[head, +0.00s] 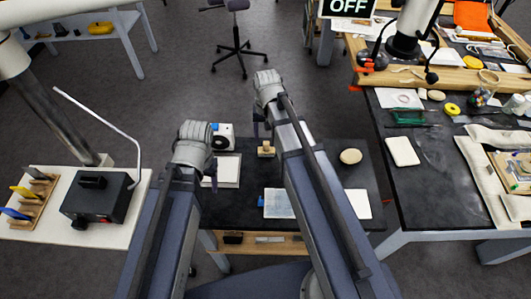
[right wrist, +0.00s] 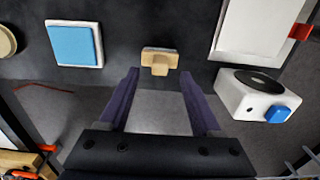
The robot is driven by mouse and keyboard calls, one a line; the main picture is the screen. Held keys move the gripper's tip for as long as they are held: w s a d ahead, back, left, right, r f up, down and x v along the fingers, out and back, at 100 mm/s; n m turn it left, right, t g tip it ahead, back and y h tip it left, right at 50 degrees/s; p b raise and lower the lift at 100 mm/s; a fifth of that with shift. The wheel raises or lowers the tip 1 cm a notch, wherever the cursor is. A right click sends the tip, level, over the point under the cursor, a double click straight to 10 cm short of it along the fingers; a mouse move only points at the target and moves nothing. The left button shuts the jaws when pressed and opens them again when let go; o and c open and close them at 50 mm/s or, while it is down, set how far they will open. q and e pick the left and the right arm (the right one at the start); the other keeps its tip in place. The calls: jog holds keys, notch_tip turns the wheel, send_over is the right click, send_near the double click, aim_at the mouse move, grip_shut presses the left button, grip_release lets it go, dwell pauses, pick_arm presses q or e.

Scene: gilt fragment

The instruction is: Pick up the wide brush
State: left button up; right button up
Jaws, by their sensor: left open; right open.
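A small tan wooden piece, which looks like the wide brush (head: 266,150), is at the far edge of the dark table in the middle of the head view. In the right wrist view the brush (right wrist: 160,57) looks T-shaped, with a wide bar and a short stub towards me. My right gripper (right wrist: 159,82) is open and empty, and the brush appears just beyond its fingertips, between their lines. In the head view my right gripper (head: 262,127) hangs above the table's far edge. My left gripper (head: 213,177) is open by the white pad, partly hidden by its arm.
A white device with a black disc (head: 224,137) stands left of the brush; its blue part shows in the right wrist view (right wrist: 277,114). A blue-topped pad (right wrist: 75,45) and a round tan piece (head: 350,156) lie to the other side. The dark table (head: 240,207) has bare patches between.

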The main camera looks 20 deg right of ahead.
aim_at(266, 142)
pick_arm(q)
jog(key=shift+f+b, duration=2.6)
jog(key=shift+f, duration=0.15)
pick_arm(e)
jog(key=shift+w+f, duration=0.1)
jog(key=shift+f, duration=2.65)
pick_arm(q)
jog(key=shift+r, duration=0.1)
pick_arm(e)
jog(key=shift+r, duration=0.1)
jog(key=shift+c, duration=0.2)
grip_shut()
